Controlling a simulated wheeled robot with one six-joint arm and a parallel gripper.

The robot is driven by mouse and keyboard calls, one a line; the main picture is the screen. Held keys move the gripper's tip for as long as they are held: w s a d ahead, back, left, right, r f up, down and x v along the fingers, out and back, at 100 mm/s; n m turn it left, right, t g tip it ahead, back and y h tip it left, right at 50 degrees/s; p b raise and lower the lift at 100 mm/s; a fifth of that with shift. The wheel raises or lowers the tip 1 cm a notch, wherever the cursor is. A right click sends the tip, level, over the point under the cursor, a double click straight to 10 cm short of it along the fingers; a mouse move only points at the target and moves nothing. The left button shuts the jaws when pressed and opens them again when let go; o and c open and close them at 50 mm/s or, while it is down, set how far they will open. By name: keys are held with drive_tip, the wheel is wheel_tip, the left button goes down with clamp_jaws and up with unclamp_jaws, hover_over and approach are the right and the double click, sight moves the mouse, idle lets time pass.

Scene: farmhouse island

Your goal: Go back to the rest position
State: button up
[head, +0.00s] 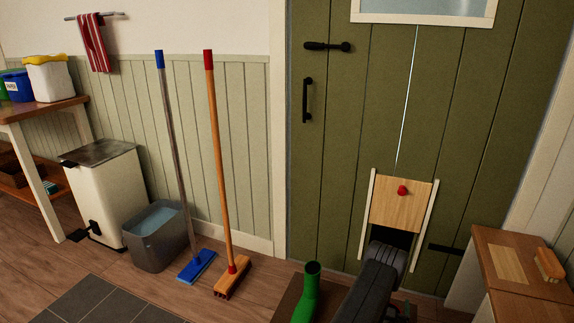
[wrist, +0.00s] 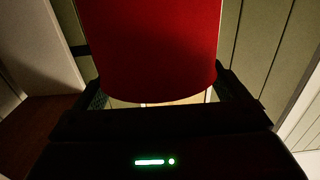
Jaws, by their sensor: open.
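A pale wooden panel (head: 385,212) with a red knob (head: 402,190) sits between two light side rails low on the green door. A dark area shows just below the panel, partly hidden by my arm. My gripper's dark end (head: 384,262) is in front of the lower part of this fitting; its fingertips cannot be made out there. In the wrist view, my gripper (wrist: 160,98) is open, with one finger on each side of a large red shape (wrist: 150,45), which looks like the knob seen close up. Contact cannot be told.
A green boot (head: 306,295) stands left of my arm. A wooden bench (head: 520,270) with a brush (head: 549,265) is at right. A blue mop (head: 196,266), an orange-handled broom (head: 232,278), a grey bucket (head: 157,240) and a bin (head: 108,195) line the left wall. Floor shows before them.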

wheel_tip(320, 180, up, 6)
drive_tip(key=shift+f+p, duration=0.1)
drive_tip(key=shift+p, duration=0.8)
drive_tip(key=w+a+n+t+y+b, duration=0.1)
drive_tip(key=w+a+n+y, duration=0.4)
drive_tip(key=a, duration=1.1)
drive_tip(key=w+a+n+y, duration=0.2)
drive_tip(key=w+a+y, duration=0.4)
drive_tip(key=a, duration=0.9)
drive_tip(key=s+a+n+g+y, duration=0.3)
drive_tip(key=a+y, duration=0.1)
drive_tip(key=a, duration=1.2)
drive_tip(key=s+a+n+g+y, duration=0.2)
drive_tip(key=s+a+n+y, duration=0.1)
drive_tip(key=a, duration=1.4)
drive_tip(key=shift+s+a+f+n+g+y+b, duration=0.15)
drive_tip(key=shift+s+f+n+g+y+b, duration=0.25)
drive_tip(key=shift+n+y, duration=0.55)
drive_tip(key=shift+m+y, duration=0.25)
drive_tip(key=shift+m, duration=0.1)
